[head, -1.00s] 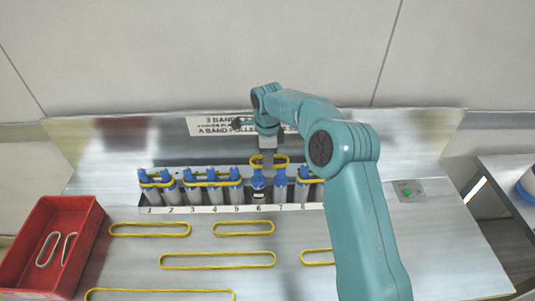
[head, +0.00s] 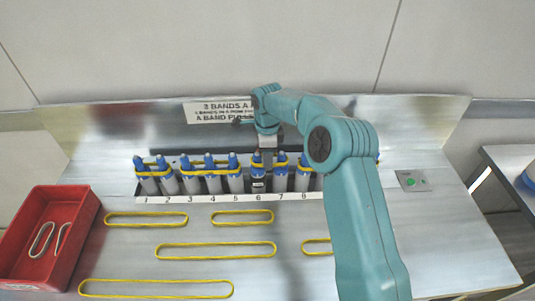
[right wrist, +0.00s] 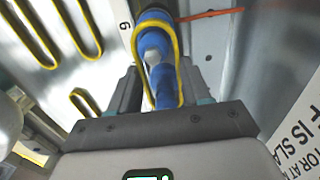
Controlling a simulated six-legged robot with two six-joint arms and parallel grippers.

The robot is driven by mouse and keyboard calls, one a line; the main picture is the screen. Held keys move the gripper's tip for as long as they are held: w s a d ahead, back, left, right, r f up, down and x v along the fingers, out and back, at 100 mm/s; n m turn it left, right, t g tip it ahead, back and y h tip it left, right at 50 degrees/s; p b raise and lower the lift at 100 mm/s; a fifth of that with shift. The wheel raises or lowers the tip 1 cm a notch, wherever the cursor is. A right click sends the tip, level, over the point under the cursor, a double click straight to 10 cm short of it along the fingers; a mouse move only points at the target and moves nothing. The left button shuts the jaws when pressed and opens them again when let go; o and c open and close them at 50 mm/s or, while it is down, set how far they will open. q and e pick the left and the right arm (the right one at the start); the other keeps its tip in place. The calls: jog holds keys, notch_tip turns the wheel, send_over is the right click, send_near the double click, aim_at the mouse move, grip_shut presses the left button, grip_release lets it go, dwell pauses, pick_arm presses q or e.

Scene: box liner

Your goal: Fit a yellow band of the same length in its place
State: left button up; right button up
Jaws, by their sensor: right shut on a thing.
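My right gripper (head: 267,152) points down over the blue-topped posts at numbers 6 and 7. It is shut on a yellow band (right wrist: 178,60), which in the right wrist view loops around a blue post top (right wrist: 155,45) between the fingers. In the head view the band (head: 270,164) shows at the tops of posts 6 and 7; whether it is fully seated is unclear. Another yellow band (head: 152,170) spans posts 1 and 2, and one (head: 210,171) spans posts 3 to 5. My arm hides the posts right of 8. My left gripper is not in view.
Several yellow bands of different lengths, such as a long one (head: 216,250) and a short one (head: 242,217), lie flat on the metal table. A red bin (head: 22,270) at left holds pale bands. A green button (head: 412,182) sits at right.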

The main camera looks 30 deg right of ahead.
jog(key=o, duration=1.1)
jog(key=shift+r, duration=0.1)
notch_tip(320, 180, up, 16)
jog(key=shift+r+p, duration=0.1)
jog(key=shift+p, duration=0.4)
